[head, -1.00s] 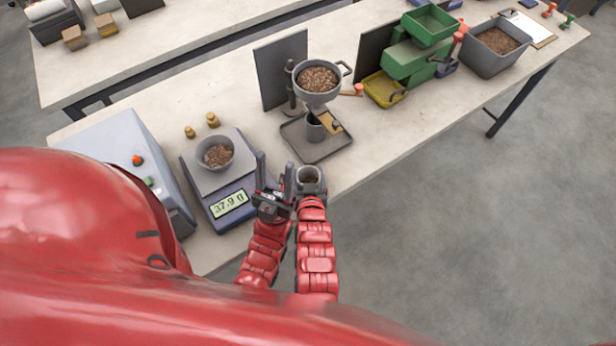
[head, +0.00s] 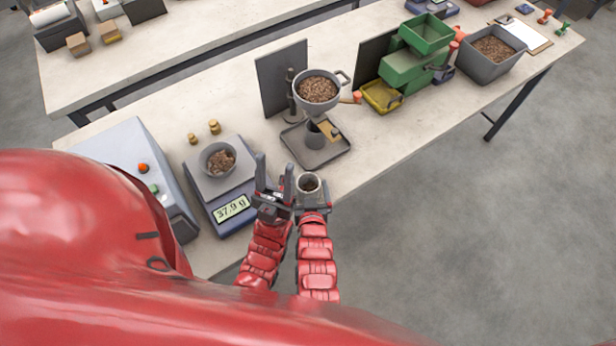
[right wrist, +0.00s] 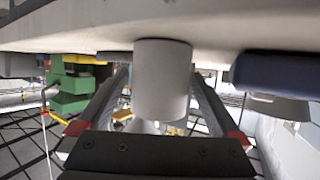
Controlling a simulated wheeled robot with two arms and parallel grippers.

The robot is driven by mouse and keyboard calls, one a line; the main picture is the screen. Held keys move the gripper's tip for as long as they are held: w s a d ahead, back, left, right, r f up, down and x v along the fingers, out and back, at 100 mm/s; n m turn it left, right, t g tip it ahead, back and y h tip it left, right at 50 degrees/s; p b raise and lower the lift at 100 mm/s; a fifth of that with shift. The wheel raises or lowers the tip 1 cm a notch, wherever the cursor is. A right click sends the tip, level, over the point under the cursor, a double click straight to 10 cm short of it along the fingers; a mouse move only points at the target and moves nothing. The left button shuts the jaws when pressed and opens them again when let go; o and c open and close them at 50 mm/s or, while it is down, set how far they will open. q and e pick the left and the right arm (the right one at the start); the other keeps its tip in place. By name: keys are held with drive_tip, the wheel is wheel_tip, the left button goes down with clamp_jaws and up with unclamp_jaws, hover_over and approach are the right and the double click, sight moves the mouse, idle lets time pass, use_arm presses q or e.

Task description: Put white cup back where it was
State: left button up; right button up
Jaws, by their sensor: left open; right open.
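The white cup (head: 308,183) stands upright at the table's front edge, just in front of the tray under the funnel. In the right wrist view, which shows the table at the top, the cup (right wrist: 162,80) is a plain white cylinder between the two spread fingers. My right gripper (head: 312,207) is open around the near side of the cup, with gaps to both fingers (right wrist: 160,110). My left gripper (head: 274,180) is open and empty, fingers pointing up, just left of the cup and close to the scale.
The scale (head: 231,208) reads 37.9 g and carries a bowl of pellets (head: 217,160). The table right of the tray is clear up to the yellow tray (head: 382,97).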

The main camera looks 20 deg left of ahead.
drive_tip(key=p+v, duration=0.5)
drive_tip(key=v, duration=0.3)
drive_tip(key=shift+s+d, duration=0.15)
drive_tip(key=shift+s, duration=0.2)
